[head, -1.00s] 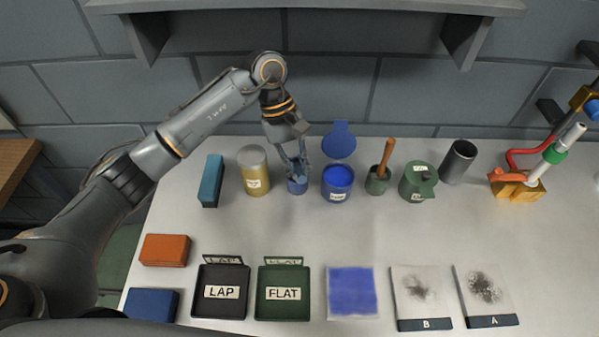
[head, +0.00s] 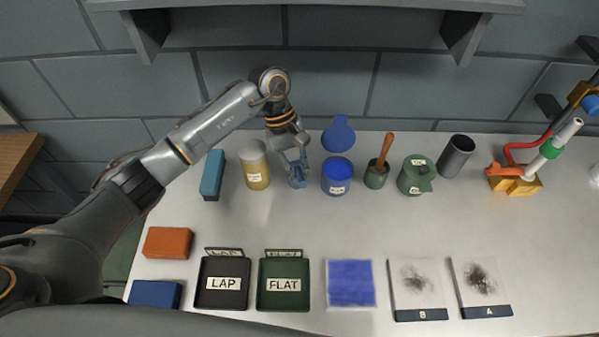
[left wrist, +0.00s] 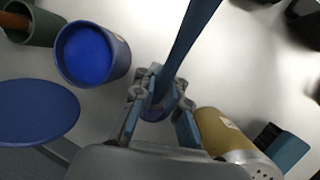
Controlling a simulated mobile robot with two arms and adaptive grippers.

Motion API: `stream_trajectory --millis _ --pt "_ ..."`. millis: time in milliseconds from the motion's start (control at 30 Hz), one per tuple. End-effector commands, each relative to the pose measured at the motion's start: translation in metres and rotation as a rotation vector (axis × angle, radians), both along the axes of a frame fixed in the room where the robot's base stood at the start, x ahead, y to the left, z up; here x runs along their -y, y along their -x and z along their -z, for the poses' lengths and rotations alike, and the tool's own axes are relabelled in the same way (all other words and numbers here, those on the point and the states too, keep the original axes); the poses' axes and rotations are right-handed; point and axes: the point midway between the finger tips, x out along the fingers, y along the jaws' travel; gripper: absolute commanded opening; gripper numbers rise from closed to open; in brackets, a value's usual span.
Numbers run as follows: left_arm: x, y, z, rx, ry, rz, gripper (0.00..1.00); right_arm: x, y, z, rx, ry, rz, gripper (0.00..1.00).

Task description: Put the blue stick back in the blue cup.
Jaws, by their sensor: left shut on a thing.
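My left gripper (head: 296,168) is over the small blue cup (head: 297,182), between the gold canister and the blue jar. In the left wrist view the gripper (left wrist: 160,98) is shut on the blue stick (left wrist: 188,38), a long dark blue bar running up out of the picture. The stick's lower part passes between the fingers, over the cup (left wrist: 157,113). The fingers hide much of the cup, so I cannot tell whether the stick's end is inside it. My right gripper is not in view.
The gold canister (head: 255,168) and open blue jar (head: 337,180) stand close on either side. Farther right are a green cup with a wooden stick (head: 376,176) and a green lidded jar (head: 414,178). Trays and plates line the front. The middle of the table is clear.

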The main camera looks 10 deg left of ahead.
Motion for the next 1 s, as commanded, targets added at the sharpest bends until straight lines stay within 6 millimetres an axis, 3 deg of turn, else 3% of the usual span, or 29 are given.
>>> stream_trajectory --millis 367,400,500,833,1000 --pt "0.0 0.0 0.007 0.0 -0.001 0.0 0.0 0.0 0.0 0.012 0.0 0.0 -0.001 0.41" --pt "0.0 0.0 0.006 0.0 -0.001 0.0 0.15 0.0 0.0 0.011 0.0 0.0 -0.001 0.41" --pt "0.0 0.0 0.006 0.0 -0.001 0.0 0.36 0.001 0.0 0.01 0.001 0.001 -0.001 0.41" --pt "0.0 0.0 0.005 -0.001 0.0 0.0 0.36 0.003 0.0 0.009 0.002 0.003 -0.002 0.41" --pt "0.0 0.0 -0.006 -0.001 0.001 -0.001 0.36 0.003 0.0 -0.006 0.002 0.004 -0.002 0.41"
